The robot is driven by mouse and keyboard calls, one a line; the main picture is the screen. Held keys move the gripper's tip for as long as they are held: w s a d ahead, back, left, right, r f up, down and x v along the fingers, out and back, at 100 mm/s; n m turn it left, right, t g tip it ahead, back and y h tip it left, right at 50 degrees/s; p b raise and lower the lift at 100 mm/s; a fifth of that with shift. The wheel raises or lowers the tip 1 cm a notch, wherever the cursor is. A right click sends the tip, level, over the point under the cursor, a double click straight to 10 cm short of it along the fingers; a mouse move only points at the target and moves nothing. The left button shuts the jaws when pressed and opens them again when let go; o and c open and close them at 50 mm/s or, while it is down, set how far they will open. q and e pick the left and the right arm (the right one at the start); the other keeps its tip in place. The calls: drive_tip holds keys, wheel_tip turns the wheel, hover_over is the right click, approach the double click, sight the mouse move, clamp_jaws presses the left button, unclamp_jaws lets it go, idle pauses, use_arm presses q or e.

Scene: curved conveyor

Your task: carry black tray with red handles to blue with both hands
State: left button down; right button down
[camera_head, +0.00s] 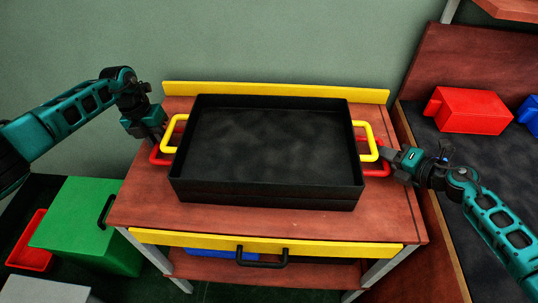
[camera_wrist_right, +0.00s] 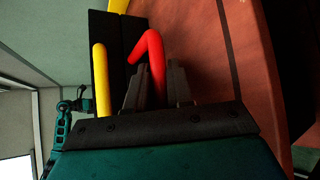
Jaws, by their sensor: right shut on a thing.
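A black tray with yellow handles (camera_head: 268,150) sits on a small red-brown table. Under it, seemingly stacked, is a black tray whose red handles show at the left (camera_head: 155,156) and right (camera_head: 377,172). The lower tray's body is mostly hidden. My right gripper (camera_head: 388,156) is shut on the right red handle; in the right wrist view the red handle (camera_wrist_right: 155,62) runs between the fingers (camera_wrist_right: 155,90), with the yellow handle (camera_wrist_right: 101,80) beside them. My left gripper (camera_head: 157,137) is at the left handles, close to the red one; its fingers are too small and dark to read.
The table (camera_head: 290,220) has a yellow back ledge (camera_head: 275,91) and a yellow-fronted drawer (camera_head: 265,244). At right, a dark-topped surface (camera_head: 425,125) holds a red block (camera_head: 468,109) and a blue object (camera_head: 530,112). A green box (camera_head: 80,222) and a red bin (camera_head: 30,245) are lower left.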

use_arm(q)
drive_tip(key=shift+w+r, duration=0.1)
drive_tip(key=shift+r, duration=0.15)
use_arm(e)
drive_tip(key=shift+r, duration=0.2)
